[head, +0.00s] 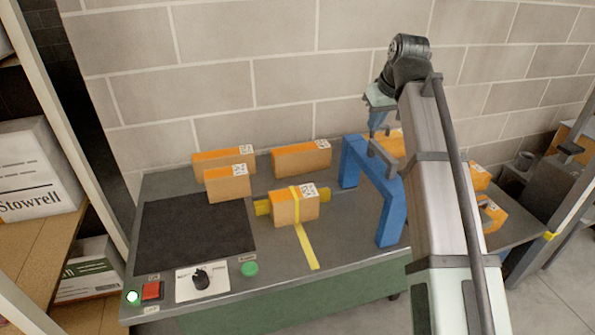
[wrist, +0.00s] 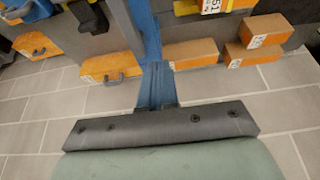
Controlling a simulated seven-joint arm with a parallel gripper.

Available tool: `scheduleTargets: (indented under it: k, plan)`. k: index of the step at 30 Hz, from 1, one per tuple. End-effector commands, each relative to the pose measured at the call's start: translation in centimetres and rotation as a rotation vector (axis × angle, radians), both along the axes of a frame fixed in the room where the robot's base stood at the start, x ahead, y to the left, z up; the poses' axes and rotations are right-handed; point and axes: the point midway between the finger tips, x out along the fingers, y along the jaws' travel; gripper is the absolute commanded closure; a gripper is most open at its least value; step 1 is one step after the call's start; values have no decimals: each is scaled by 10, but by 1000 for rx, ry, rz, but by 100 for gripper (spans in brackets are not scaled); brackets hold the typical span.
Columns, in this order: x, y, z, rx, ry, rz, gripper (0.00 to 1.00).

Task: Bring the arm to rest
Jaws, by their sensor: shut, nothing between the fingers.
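My gripper (head: 376,124) hangs in the air from the bent arm, at the right of the head view, near the top of the blue arch (head: 392,209). Its narrow blue fingers (wrist: 156,80) are together in the wrist view, with nothing between them. The arm's long pale link covers part of the bench behind it. The gripper appears apart from the boxes; whether it clears the arch is hard to tell.
Orange-topped boxes stand on the grey bench: one has a yellow band (head: 283,209), others (head: 228,187) (head: 301,159) stand behind. More lie right of the arch (head: 480,178). A dark mat (head: 188,238), red switch (head: 151,291) and black knob (head: 201,280) are at the left front. A block wall (head: 250,75) rises behind.

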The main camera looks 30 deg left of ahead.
Motion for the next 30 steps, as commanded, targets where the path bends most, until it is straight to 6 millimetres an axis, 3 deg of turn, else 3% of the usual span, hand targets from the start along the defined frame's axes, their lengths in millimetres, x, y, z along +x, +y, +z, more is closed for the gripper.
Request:
scheduleTargets:
  k: [12,16,20,26,30]
  plan:
    - [1,-1,-1,0,-1,-4,100]
    - [11,-17,-6,10,-13,-66,100]
    - [36,-61,-19,35,-47,-234,100]
    - [81,-159,-46,99,-131,-581,100]
    - [101,-231,-80,138,-180,-800,100]
